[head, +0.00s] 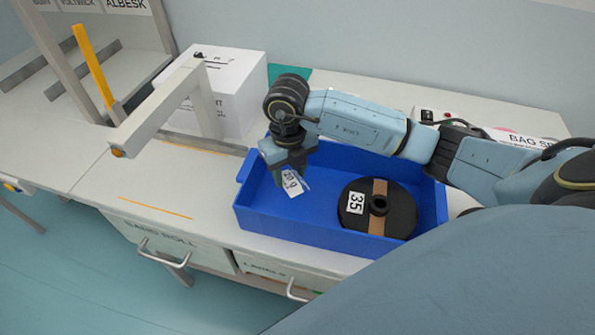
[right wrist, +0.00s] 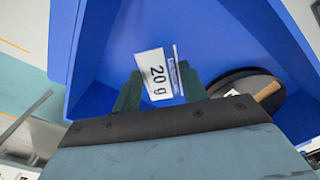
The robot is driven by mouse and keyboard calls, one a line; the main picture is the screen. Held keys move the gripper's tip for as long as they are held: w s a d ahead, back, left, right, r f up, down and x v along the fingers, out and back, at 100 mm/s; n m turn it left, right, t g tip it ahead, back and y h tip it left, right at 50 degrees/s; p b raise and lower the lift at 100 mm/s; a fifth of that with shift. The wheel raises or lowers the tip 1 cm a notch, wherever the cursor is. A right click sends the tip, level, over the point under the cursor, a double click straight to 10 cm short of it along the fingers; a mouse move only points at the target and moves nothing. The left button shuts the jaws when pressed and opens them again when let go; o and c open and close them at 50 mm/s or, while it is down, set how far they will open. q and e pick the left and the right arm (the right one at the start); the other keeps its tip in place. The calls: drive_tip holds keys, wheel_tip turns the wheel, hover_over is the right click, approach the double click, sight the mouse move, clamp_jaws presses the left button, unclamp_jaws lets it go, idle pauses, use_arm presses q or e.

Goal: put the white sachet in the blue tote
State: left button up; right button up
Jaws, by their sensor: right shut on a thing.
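The white sachet (head: 293,183), marked "20 g", is held in my right gripper (head: 291,172), which is shut on it. It hangs over the left part of the blue tote (head: 310,235), inside the outline of its walls in the head view. In the right wrist view the sachet (right wrist: 158,75) stands between the fingertips (right wrist: 158,92), with the blue tote floor (right wrist: 215,35) beyond it. I cannot tell whether the sachet touches the tote floor. My left gripper is not in view.
A black reel (head: 400,212) with a brown band and a "35" label lies in the tote's right part. A white box (head: 225,85) stands behind left of the tote. A grey post with an arm (head: 160,110) rises at the left. The bench left of the tote is mostly clear.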

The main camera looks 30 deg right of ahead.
sight(290, 186)
drive_tip(key=shift+f, duration=2.7)
drive_tip(key=shift+f+b, duration=0.2)
drive_tip(key=shift+b, duration=0.15)
drive_tip(key=o, duration=0.9)
drive_tip(key=shift+r, duration=0.1)
drive_tip(key=shift+o, duration=0.2)
wheel_tip(290, 186, up, 12)
drive_tip(key=shift+r+p, duration=0.15)
drive_tip(key=shift+p, duration=0.45)
